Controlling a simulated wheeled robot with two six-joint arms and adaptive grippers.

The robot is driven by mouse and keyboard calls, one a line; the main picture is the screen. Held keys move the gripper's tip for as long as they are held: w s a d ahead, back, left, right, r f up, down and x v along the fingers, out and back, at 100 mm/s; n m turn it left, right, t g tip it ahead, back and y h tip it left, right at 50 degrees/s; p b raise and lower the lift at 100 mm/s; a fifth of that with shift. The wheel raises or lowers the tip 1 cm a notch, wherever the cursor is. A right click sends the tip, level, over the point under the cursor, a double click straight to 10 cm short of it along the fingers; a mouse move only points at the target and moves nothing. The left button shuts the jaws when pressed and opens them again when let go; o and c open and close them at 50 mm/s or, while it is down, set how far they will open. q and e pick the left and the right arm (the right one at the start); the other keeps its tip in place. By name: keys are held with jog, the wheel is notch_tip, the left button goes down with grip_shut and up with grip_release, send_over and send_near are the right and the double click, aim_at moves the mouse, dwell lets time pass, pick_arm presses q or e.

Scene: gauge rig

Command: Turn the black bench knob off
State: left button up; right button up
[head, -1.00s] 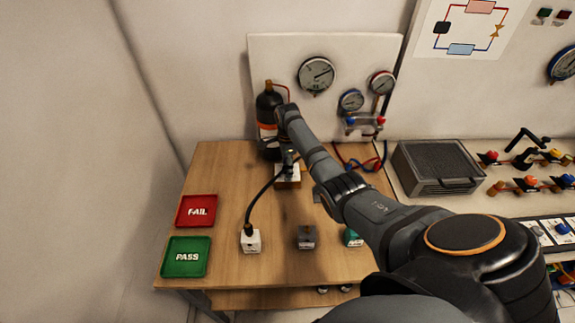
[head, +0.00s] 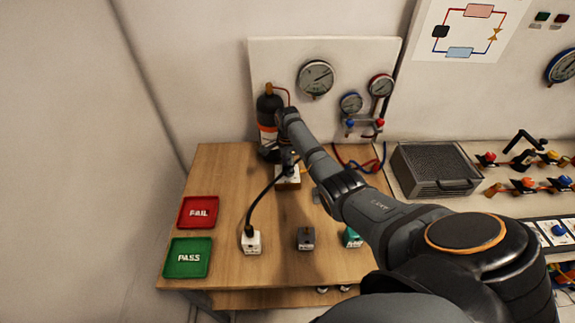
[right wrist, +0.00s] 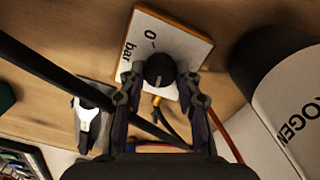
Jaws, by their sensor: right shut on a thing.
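The black knob (right wrist: 160,70) sits on a white, wood-edged block (right wrist: 147,40) marked "0" and "bar". A pale pointer line shows on the knob's face. My right gripper (right wrist: 160,80) is shut on the knob, with one finger on each side of it. In the head view the block (head: 288,181) stands on the wooden bench, and my right gripper (head: 287,160) is down over it, hiding the knob. My left gripper is not in view.
A dark bottle (head: 267,112) stands close behind my gripper. A black hose runs from the block to a white cube (head: 251,243).

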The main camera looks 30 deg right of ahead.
jog(key=n+p, duration=0.1)
jog(key=n, duration=0.1)
jog(key=n+p, duration=0.1)
jog(key=n, duration=0.1)
jog(key=shift+w+r+n, duration=0.1)
jog(key=shift+r+n, duration=0.1)
jog(key=shift+n, duration=0.1)
jog(key=n+p, duration=0.1)
jog(key=n, duration=0.3)
jog(key=shift+n, duration=0.3)
jog(key=n, duration=0.5)
jog(key=shift+n, duration=0.3)
jog(key=n, duration=0.5)
jog(key=shift+w+p, duration=0.1)
jog(key=shift+p, duration=0.3)
jog(key=n, duration=0.5)
jog(key=shift+n, duration=0.4)
jog(key=n, duration=0.5)
jog(key=shift+a, duration=0.1)
jog(key=n, duration=0.5)
jog(key=shift+n, duration=0.4)
jog(key=n, duration=0.5)
jog(key=shift+n, duration=0.3)
